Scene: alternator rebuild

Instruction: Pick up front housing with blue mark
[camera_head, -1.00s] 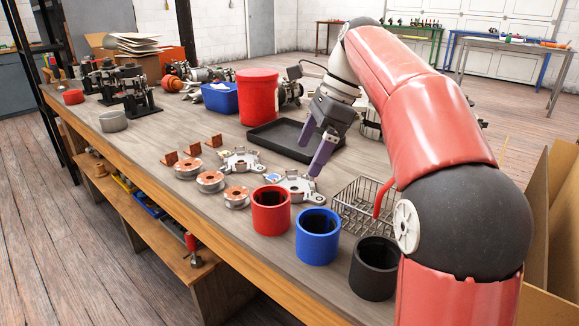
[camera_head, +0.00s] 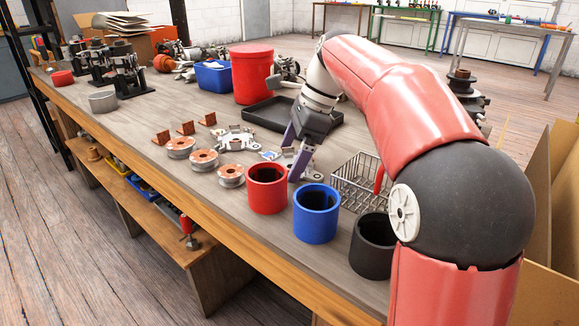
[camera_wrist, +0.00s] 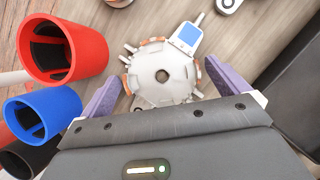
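The front housing with the blue mark (camera_wrist: 162,78) is a round silver-grey part with a central hole and lugs. In the wrist view it lies flat between my fingers, with the blue square on a white tab (camera_wrist: 187,35) at its upper right. My gripper (camera_wrist: 164,71) is open, with a purple finger on each side of the housing and gaps visible. In the head view my gripper (camera_head: 294,156) is low over this housing and partly hides it; the blue mark (camera_head: 268,155) shows to the left. A similar housing (camera_head: 235,138) lies further left.
Red (camera_head: 267,188), blue (camera_head: 316,213) and black (camera_head: 373,245) cups stand along the front edge. A wire basket (camera_head: 356,182) is to the right, a black tray (camera_head: 268,118) behind. Several copper-wound rings (camera_head: 204,160) lie left.

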